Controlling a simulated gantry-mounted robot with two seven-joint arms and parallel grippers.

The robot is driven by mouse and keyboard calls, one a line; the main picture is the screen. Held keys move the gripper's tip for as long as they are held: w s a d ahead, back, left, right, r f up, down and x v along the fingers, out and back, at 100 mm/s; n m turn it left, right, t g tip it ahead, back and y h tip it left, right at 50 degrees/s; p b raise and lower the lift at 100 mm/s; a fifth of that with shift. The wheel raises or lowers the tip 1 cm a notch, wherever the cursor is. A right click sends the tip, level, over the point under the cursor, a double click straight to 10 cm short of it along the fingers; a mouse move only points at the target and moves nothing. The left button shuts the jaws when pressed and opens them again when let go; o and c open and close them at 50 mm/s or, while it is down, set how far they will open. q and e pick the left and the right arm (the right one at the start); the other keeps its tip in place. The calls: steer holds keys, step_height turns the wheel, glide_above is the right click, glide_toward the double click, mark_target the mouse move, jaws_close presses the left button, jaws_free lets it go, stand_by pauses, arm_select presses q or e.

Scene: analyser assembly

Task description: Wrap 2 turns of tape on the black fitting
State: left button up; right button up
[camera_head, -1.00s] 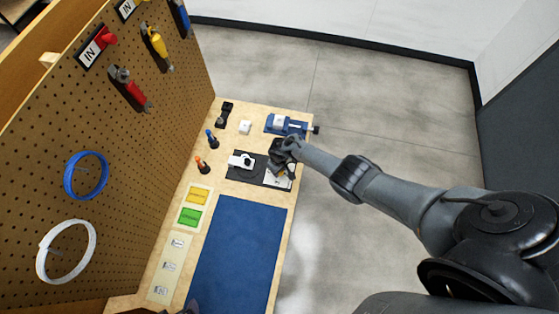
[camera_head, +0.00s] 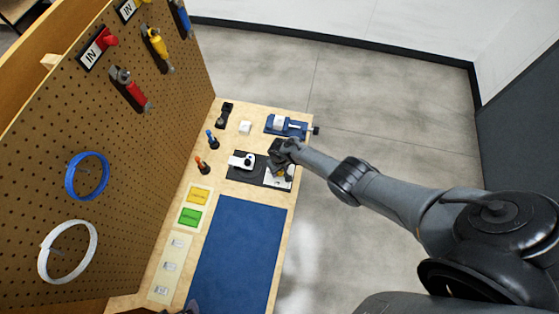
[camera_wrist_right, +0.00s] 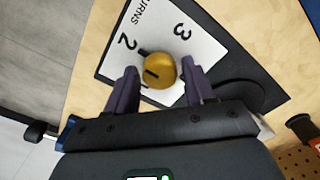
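A gold knob (camera_wrist_right: 160,71) stands on a white dial card marked "TURNS", with 2 and 3 visible. Its black pointer is by the 2. My right gripper (camera_wrist_right: 160,88) is open, its purple fingers on either side of the knob with gaps showing; in the head view it (camera_head: 280,160) hides most of the knob. A white device (camera_head: 242,160) sits on the black base left of the dial. A dark upright piece (camera_head: 225,115) stands at the back left; I cannot tell if it is the black fitting. A sliver of what seems my left gripper (camera_head: 192,307) shows at the bottom edge.
A small white block (camera_head: 245,127), a blue-topped tool (camera_head: 212,139) and an orange-topped tool (camera_head: 202,166) stand nearby. The blue mat (camera_head: 238,255) is clear. A pegboard (camera_head: 120,150) rises on the left.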

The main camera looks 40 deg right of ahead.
steer(key=shift+o, duration=0.8)
step_height(320, 180, up, 9)
steer(key=p, duration=0.6)
steer(key=shift+r, duration=0.95)
